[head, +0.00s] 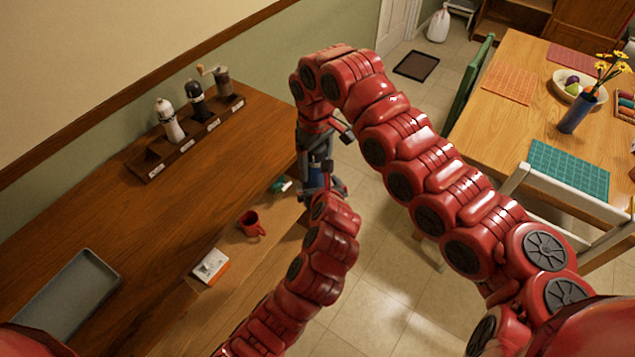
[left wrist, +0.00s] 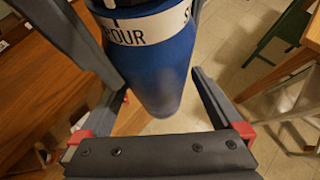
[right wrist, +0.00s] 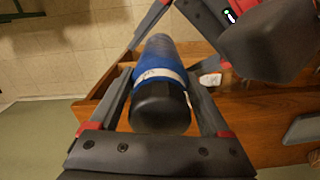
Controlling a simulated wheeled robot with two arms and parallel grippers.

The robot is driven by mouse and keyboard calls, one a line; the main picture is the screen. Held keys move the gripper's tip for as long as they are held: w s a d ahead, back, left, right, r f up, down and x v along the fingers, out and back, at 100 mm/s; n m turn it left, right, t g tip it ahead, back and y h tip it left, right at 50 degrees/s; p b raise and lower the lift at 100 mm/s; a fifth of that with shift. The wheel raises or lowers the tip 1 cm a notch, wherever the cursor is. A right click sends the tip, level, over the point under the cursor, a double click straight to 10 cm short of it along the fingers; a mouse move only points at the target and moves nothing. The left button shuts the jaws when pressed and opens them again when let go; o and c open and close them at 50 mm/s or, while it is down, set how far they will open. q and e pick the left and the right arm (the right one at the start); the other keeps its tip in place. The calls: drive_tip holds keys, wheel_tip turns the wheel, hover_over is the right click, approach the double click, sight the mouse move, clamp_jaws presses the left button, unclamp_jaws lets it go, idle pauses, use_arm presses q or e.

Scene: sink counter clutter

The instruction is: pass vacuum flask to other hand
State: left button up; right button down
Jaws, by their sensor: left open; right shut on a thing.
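The vacuum flask is blue with a dark cap and a white lettered band. In the head view the blue flask (head: 314,177) is mostly hidden between my two grippers, off the counter's edge. My right gripper (head: 318,150) is shut on it from above. In the right wrist view the capped end of the flask (right wrist: 160,106) faces the camera between the right fingers (right wrist: 158,80). My left gripper (head: 322,184) is open at the flask's lower part. In the left wrist view the blue body (left wrist: 155,75) lies between the left fingers (left wrist: 150,85); contact is unclear.
The wooden counter (head: 120,225) holds a grey tray (head: 68,293) and a rack (head: 150,172) with mills. On a lower ledge are a red mug (head: 251,223) and a white-orange box (head: 211,266). A dining table (head: 490,95) stands right. Tiled floor lies between.

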use_arm(q)
drive_tip(key=shift+c, duration=0.3)
drive_tip(key=shift+d, duration=0.1)
clamp_jaws()
use_arm(e)
drive_tip(key=shift+a, duration=0.1)
use_arm(q)
drive_tip(key=shift+r, duration=0.1)
use_arm(e)
unclamp_jaws()
drive_tip(key=shift+r, duration=0.15)
